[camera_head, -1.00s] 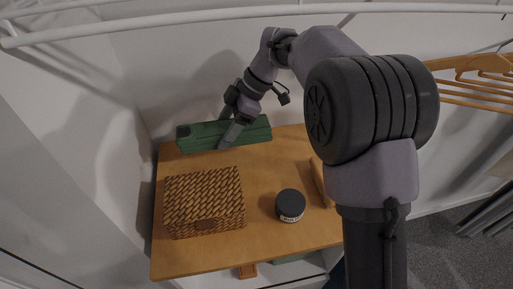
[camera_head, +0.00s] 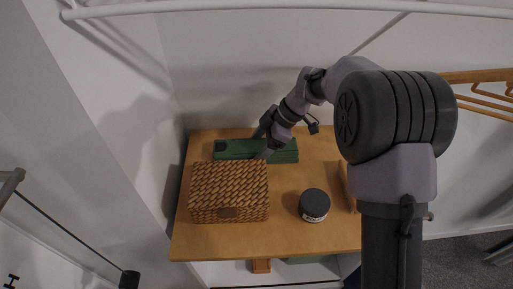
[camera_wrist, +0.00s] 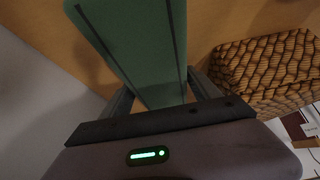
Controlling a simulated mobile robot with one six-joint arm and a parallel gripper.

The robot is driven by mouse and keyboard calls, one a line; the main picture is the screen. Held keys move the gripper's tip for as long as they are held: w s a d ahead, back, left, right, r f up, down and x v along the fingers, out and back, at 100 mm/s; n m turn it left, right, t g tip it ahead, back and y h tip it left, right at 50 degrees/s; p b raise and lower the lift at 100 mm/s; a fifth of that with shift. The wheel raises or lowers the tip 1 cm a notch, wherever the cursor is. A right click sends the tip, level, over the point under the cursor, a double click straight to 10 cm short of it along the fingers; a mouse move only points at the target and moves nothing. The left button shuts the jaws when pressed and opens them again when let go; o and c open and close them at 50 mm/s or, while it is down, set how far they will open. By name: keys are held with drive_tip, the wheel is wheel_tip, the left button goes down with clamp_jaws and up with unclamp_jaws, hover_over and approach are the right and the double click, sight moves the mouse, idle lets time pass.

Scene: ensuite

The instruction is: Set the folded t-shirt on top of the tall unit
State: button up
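A wicker basket (camera_head: 229,191) stands at the front left, close to the green bundle. A dark-lidded jar (camera_head: 314,203) stands right of it. Wooden hangers (camera_head: 485,100) hang at right. A white rail (camera_head: 290,7) crosses above. Wood between basket and jar is clear.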

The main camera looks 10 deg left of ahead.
drive_tip(key=shift+o, duration=0.9)
drive_tip(key=shift+r, duration=0.1)
drive_tip(key=shift+d+r, duration=0.1)
drive_tip(key=shift+r, duration=0.2)
drive_tip(key=p+v, duration=0.1)
drive_tip(key=v, duration=1)
drive_tip(key=shift+d+r, duration=0.15)
drive_tip(key=shift+r, duration=0.1)
